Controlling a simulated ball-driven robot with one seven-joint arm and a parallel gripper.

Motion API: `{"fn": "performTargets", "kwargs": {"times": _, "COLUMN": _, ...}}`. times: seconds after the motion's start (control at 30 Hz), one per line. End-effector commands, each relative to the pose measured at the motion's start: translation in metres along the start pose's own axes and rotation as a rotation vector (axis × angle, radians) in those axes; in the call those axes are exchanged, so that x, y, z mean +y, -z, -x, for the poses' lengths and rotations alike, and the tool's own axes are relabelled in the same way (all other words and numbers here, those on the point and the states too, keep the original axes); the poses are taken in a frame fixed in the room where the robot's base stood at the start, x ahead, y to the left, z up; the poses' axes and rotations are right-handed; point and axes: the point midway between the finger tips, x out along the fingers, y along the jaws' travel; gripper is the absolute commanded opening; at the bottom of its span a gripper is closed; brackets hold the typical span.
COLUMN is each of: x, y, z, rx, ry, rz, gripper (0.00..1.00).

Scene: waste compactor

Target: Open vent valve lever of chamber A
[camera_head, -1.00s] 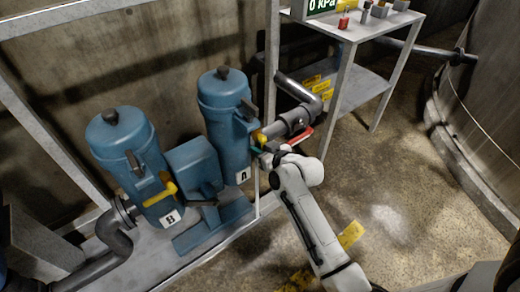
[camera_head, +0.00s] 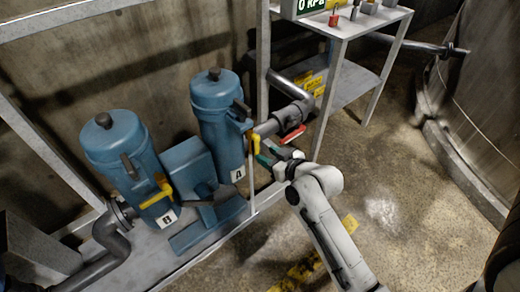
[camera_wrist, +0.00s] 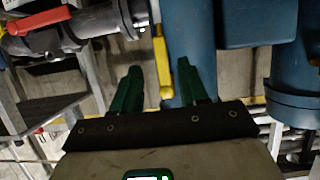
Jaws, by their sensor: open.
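Chamber A is the blue cylinder (camera_head: 218,115) with the label A, in the middle of the head view. Its yellow vent lever (camera_head: 254,143) points down on the right side. My gripper (camera_head: 269,153) is open, with green fingers, just right of and below this lever. In the wrist view the yellow lever (camera_wrist: 162,62) hangs vertically, its lower end in line with the gap between my open fingers (camera_wrist: 160,88). The fingers do not appear to grip it. I cannot tell how far ahead of the fingertips it is.
A red lever (camera_head: 293,134) sits on the grey pipe right of chamber A; it also shows in the wrist view (camera_wrist: 38,21). Chamber B (camera_head: 125,150) stands left with its own yellow lever (camera_head: 156,195). A metal shelf (camera_head: 345,85) stands behind right. The floor at right is clear.

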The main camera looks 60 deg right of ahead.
Motion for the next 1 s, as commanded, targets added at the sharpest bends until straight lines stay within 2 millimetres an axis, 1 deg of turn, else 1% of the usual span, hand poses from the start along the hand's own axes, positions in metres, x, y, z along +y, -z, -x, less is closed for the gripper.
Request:
{"fn": "performTargets", "kwargs": {"times": 0.03, "x": 0.0, "y": 0.0, "z": 0.008, "rx": -0.002, "ry": 0.0, "rz": 0.0, "gripper": 0.44}}
{"fn": "performTargets", "kwargs": {"times": 0.1, "x": 0.0, "y": 0.0, "z": 0.016, "rx": -0.001, "ry": 0.0, "rz": 0.0, "gripper": 0.44}}
{"fn": "performTargets", "kwargs": {"times": 0.23, "x": 0.0, "y": 0.0, "z": 0.024, "rx": -0.001, "ry": 0.0, "rz": 0.0, "gripper": 0.44}}
{"fn": "performTargets", "kwargs": {"times": 0.9, "x": 0.0, "y": 0.0, "z": 0.025, "rx": 0.0, "ry": 0.0, "rz": 0.0, "gripper": 0.44}}
{"fn": "performTargets", "kwargs": {"times": 0.93, "x": -0.001, "y": -0.001, "z": 0.025, "rx": -0.002, "ry": 0.002, "rz": 0.001, "gripper": 0.44}}
{"fn": "performTargets", "kwargs": {"times": 1.0, "x": -0.011, "y": -0.007, "z": 0.027, "rx": -0.041, "ry": 0.026, "rz": 0.007, "gripper": 0.44}}
